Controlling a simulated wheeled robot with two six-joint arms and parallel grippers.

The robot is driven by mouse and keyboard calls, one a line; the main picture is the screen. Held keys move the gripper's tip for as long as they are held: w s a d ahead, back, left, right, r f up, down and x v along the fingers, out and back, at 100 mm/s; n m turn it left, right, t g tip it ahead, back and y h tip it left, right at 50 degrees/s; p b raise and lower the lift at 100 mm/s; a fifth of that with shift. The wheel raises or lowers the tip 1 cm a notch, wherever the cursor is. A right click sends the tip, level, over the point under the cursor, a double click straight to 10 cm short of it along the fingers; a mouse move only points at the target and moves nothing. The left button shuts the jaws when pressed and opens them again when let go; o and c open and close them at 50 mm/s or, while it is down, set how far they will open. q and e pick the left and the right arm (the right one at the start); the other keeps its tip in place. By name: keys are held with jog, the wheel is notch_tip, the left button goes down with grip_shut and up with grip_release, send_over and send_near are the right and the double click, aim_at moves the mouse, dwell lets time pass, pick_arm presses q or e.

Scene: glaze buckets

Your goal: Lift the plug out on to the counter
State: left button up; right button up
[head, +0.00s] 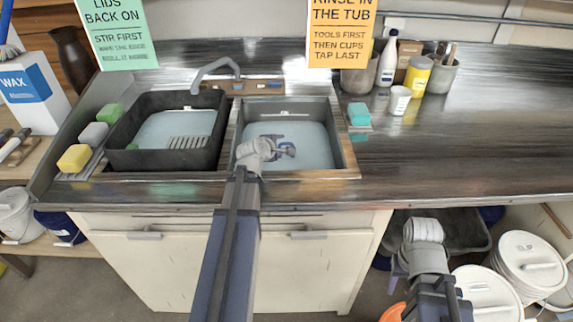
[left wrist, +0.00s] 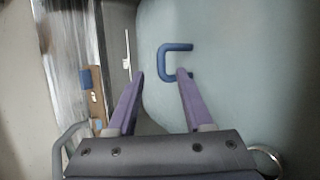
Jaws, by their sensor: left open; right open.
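My left gripper (head: 284,151) is over the right-hand basin (head: 345,150), which holds pale water. Its purple fingers (left wrist: 158,75) are open and empty in the left wrist view. A blue C-shaped handle (left wrist: 163,62) shows just beyond the fingertips, apart from the left finger and close to the right one. I cannot tell whether it belongs to the plug. A pale metal ring (left wrist: 268,156) is partly hidden by the gripper body. My right gripper (head: 398,268) is low in front of the counter, open and mostly hidden by its own arm.
A black tub (head: 118,150) with a grey grate sits in the left basin. A tap (head: 214,66) stands behind. Sponges (head: 75,158) line the left edge. The counter (head: 460,150) right of the basin is clear; a teal sponge (head: 359,114) and cups stand farther back.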

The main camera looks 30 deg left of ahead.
aim_at(284, 144)
pick_arm(q)
jog(key=shift+b+x, duration=1.5)
jog(key=shift+x, duration=1.4)
jog(key=shift+s+f, duration=0.1)
jog(key=shift+s, duration=0.05)
grip_shut()
